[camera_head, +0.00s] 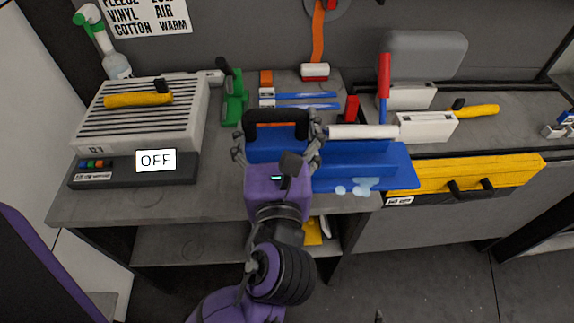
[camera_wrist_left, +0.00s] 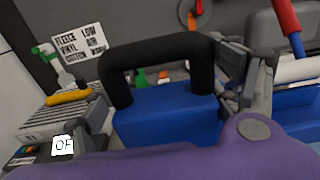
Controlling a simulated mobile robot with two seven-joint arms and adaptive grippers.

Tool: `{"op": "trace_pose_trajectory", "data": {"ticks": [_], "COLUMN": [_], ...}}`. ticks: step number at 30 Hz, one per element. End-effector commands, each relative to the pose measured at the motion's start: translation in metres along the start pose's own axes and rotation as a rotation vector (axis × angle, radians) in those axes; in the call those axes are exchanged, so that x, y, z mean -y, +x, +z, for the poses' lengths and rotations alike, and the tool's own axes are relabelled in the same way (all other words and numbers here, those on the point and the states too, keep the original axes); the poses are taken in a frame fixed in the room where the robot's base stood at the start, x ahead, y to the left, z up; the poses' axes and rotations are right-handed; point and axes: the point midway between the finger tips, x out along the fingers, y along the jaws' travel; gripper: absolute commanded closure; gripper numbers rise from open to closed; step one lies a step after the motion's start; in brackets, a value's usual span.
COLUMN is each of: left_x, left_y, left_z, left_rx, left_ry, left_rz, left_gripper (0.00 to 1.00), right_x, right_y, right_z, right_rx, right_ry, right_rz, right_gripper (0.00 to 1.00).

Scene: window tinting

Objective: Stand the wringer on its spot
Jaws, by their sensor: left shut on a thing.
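The wringer appears to be the blue block with a black arched handle (camera_head: 277,117), over the front middle of the bench. It also shows in the left wrist view (camera_wrist_left: 165,118). My left gripper (camera_head: 278,148) is shut on it, with a finger showing at each side. My purple wrist hides its lower front, so I cannot tell whether it touches the bench. A blue tray (camera_head: 405,181) with pale wet patches lies directly to its right. I cannot make out its marked spot. My right gripper is not in view.
A ribbed grey machine (camera_head: 194,138) with an OFF sign (camera_head: 155,160) stands at left. A green tool (camera_head: 235,102) and blue strips (camera_head: 308,95) lie behind. A white roller (camera_head: 362,132) and red-handled tool (camera_head: 384,75) stand close right. Bare bench (camera_head: 218,190) shows left of my gripper.

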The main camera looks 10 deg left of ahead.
Motion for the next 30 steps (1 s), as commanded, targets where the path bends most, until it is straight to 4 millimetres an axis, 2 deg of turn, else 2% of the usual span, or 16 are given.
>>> {"op": "trace_pose_trajectory", "data": {"ticks": [1, 5, 17, 18, 24, 30], "left_x": [0.001, -0.007, -0.064, -0.067, -0.082, -0.088], "left_y": [-0.001, 0.005, 0.066, 0.069, 0.086, 0.093], "left_z": [0.008, 0.006, -0.032, -0.043, -0.071, -0.080], "left_rx": [0.011, 0.010, 0.009, 0.004, 0.005, 0.009], "left_ry": [-0.009, -0.010, -0.006, -0.006, -0.008, -0.011], "left_rz": [0.011, 0.029, 0.028, 0.028, 0.026, 0.025], "left_gripper": [0.79, 0.79, 0.79, 0.79, 0.79, 0.79], "right_x": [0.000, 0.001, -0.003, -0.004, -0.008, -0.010], "right_y": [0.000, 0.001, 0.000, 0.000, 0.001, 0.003], "right_z": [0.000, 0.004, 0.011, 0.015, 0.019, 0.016], "right_rx": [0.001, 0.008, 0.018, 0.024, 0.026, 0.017], "right_ry": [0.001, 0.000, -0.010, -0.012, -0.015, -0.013], "right_rz": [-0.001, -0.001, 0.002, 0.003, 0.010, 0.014], "right_gripper": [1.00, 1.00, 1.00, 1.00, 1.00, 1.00]}}
